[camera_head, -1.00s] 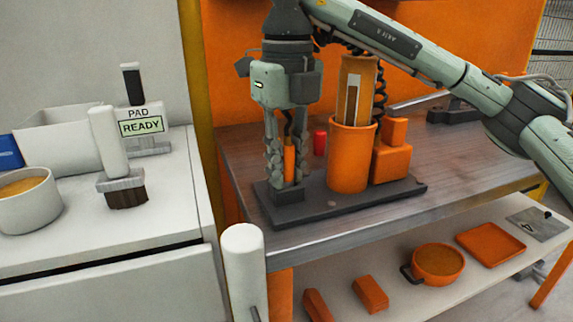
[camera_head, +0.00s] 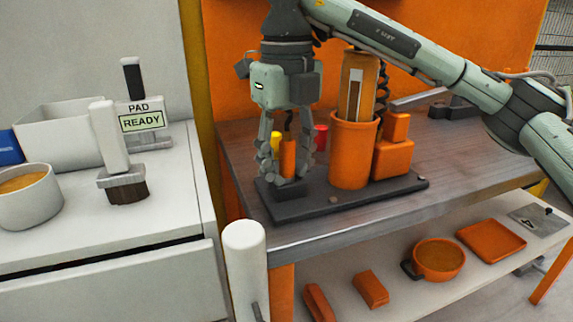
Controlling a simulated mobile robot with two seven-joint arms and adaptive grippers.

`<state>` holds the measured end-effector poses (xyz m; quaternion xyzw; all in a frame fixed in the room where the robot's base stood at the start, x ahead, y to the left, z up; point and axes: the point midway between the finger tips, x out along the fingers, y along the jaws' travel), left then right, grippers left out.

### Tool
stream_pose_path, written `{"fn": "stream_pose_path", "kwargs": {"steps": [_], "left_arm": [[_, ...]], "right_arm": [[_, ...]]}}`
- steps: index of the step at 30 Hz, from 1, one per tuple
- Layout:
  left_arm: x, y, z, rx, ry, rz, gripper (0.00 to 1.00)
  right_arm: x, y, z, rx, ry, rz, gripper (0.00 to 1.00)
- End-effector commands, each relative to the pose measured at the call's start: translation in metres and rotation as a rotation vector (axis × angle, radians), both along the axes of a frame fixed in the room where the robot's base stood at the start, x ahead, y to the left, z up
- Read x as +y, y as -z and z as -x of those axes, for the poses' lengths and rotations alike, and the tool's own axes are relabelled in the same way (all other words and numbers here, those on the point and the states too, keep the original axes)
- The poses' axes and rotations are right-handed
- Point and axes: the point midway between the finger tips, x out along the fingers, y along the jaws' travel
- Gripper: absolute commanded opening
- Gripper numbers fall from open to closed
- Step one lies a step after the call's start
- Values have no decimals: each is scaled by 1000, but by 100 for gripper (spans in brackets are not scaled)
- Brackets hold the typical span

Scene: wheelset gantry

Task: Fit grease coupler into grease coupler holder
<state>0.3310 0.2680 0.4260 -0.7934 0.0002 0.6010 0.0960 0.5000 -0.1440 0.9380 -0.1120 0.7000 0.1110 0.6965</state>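The grease coupler (camera_head: 288,159) is a slim orange cylinder with a dark hose at its top. It stands upright over the grease coupler holder (camera_head: 270,193), a dark block at the left end of a dark base plate. The coupler's lower end is partly hidden, so how deep it sits cannot be told. My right gripper (camera_head: 284,168) points straight down around the coupler, its fingers bowed apart on either side, so it looks open. My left gripper is not in view.
An orange grease pump (camera_head: 352,155) stands on the base plate (camera_head: 385,193), close right of my gripper. Red (camera_head: 321,133) and yellow (camera_head: 275,141) items stand behind. A white post (camera_head: 245,265) stands in front. A white counter (camera_head: 160,222) is at left.

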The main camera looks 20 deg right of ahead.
Motion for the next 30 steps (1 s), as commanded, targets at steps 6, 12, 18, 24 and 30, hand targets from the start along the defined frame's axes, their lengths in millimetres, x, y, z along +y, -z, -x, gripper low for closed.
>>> {"fn": "stream_pose_path", "kwargs": {"steps": [6, 12, 18, 24, 30], "left_arm": [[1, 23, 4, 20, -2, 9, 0], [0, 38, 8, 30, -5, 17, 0], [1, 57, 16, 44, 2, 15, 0], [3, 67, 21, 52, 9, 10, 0], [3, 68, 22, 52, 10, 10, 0]], "right_arm": [[0, -38, -1, -7, 2, 0, 40], [-1, -88, -1, -9, 3, 0, 40], [0, -120, -1, -7, 1, 0, 40], [0, -130, -1, -5, 2, -1, 40], [0, -131, -1, -5, 1, -2, 40]]}}
